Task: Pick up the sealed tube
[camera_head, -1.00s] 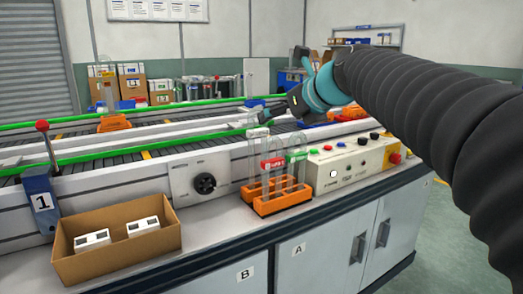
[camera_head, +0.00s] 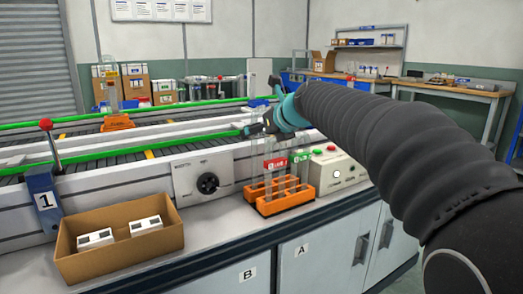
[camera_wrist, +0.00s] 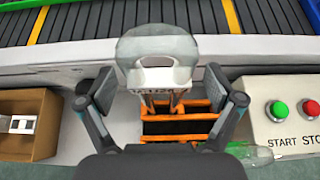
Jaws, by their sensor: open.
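Clear glass tubes stand in an orange rack (camera_head: 282,201) on the counter. One bears a red label (camera_head: 275,164) and another a green label (camera_head: 300,157). In the wrist view, a clear tube with a broad, rounded upper end (camera_wrist: 157,48) rises between the fingers of my gripper (camera_wrist: 150,90). The fingers are spread on either side of it, with a gap at each. The tube with green on it (camera_wrist: 254,151) shows at lower right, outside the fingers. In the head view my gripper (camera_head: 254,126) is at the tube tops. Which tube is sealed is hard to tell.
A control box (camera_head: 338,174) with buttons stands close to the right of the rack. A cardboard box (camera_head: 120,243) with white items is at the left. The conveyor (camera_head: 100,167) with green rails runs behind. Counter between box and rack is clear.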

